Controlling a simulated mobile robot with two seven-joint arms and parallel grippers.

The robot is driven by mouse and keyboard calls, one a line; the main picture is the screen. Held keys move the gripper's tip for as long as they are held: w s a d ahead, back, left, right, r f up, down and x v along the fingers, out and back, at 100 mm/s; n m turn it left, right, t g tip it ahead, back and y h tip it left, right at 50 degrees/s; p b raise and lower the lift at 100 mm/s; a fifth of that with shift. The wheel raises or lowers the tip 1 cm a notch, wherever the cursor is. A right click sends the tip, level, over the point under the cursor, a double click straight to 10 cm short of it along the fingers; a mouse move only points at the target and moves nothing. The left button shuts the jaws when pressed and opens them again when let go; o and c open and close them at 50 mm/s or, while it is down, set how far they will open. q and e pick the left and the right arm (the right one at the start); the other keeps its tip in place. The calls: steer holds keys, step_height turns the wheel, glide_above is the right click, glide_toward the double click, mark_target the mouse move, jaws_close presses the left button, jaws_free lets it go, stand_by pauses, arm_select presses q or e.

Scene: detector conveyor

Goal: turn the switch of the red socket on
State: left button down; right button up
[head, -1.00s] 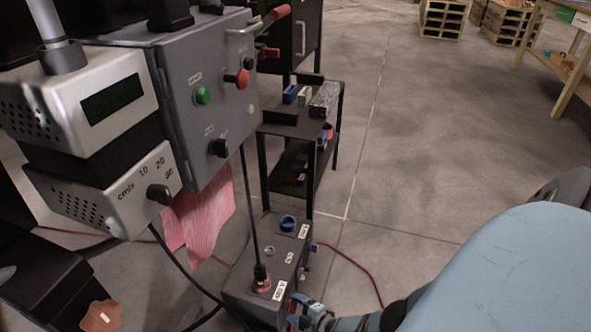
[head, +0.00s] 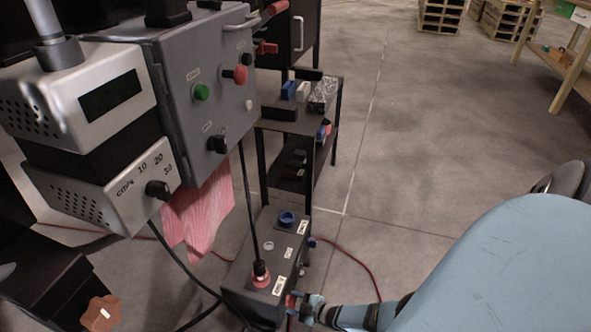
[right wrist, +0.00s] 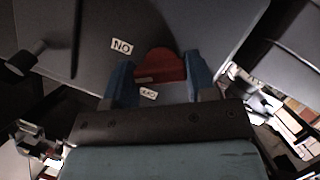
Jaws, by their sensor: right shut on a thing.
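The red socket (head: 261,278) is on top of a grey box (head: 245,294), with a black plug and cable in it. A red switch (right wrist: 160,65) on a grey face of the box shows in the right wrist view, upside down beside a white "NO" label (right wrist: 122,46). My right gripper (head: 294,301) is at the box's near right side, level with the red socket. In the right wrist view its blue fingers (right wrist: 162,78) are shut on the red switch, one on each side. The fingers hide part of the switch. My left gripper is not in view.
A blue socket (head: 287,218) is at the far end of the box. A control cabinet (head: 215,95) and speed unit (head: 110,195) stand at left, a black shelf (head: 305,125) behind.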

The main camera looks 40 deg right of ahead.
steer(key=shift+d+m+g+y, duration=0.1)
steer(key=shift+m+g+y, duration=0.5)
steer(key=shift+m, duration=0.6)
steer(key=shift+m+y, duration=0.7)
steer(key=shift+m, duration=0.3)
steer(key=shift+g, duration=0.3)
steer(key=o, duration=0.9)
steer(key=shift+o, duration=0.2)
